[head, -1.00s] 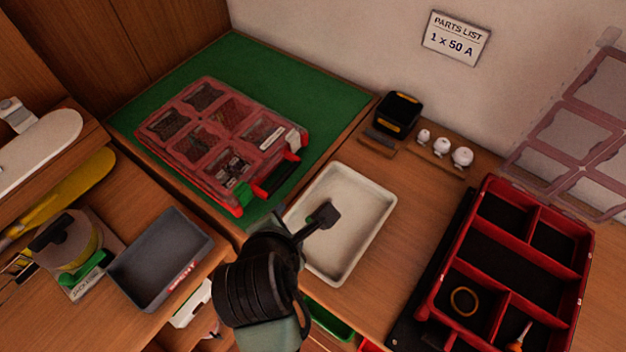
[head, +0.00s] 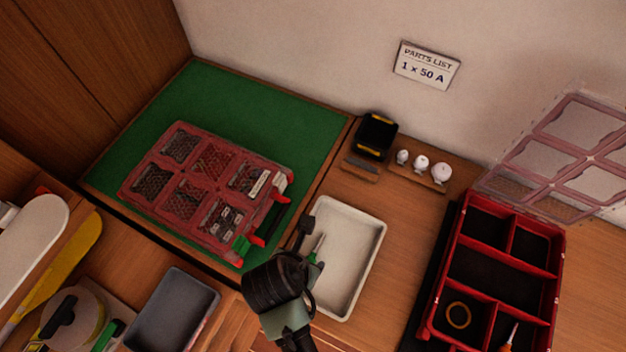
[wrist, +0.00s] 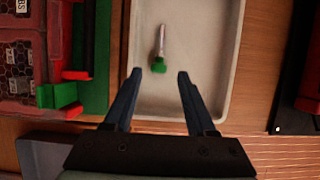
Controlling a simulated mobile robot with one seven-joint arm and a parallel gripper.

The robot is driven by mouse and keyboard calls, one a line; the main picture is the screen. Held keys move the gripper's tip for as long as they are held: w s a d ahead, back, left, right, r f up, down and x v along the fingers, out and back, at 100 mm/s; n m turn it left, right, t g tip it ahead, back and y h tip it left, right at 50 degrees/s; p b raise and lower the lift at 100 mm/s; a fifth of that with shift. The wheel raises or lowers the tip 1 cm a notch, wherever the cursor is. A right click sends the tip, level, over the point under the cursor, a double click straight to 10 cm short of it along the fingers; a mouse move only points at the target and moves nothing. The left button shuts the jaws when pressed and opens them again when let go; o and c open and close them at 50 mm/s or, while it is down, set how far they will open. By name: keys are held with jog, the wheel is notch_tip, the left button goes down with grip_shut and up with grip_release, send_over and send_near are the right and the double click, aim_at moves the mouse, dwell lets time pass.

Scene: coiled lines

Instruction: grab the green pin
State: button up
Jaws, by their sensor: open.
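The green pin (wrist: 160,48) lies in the white tray (wrist: 225,50), with a thin pale shank and a green head toward me. In the head view the pin (head: 317,247) shows just right of my gripper's dark finger. My gripper (wrist: 160,74) is open and empty. In the wrist view the green head appears between its two fingertips, and the shank points away from them. I cannot tell the height of the fingers above the tray. In the head view my wrist hides the tray's near left corner.
A closed red compartment case (head: 150,190) with green and red latches lies on a green mat (head: 240,110) left of the tray. An open red organizer (head: 505,268) stands right. A grey bin (head: 172,312) is at front left. A black box (head: 375,135) and white knobs stand behind.

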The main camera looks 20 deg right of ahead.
aim_at(313, 255)
jog(key=shift+p+x, duration=0.35)
jog(key=shift+x, duration=2.35)
jog(key=shift+w+d+r, duration=0.1)
jog(key=shift+w, duration=0.05)
jog(key=shift+c, duration=0.3)
grip_shut()
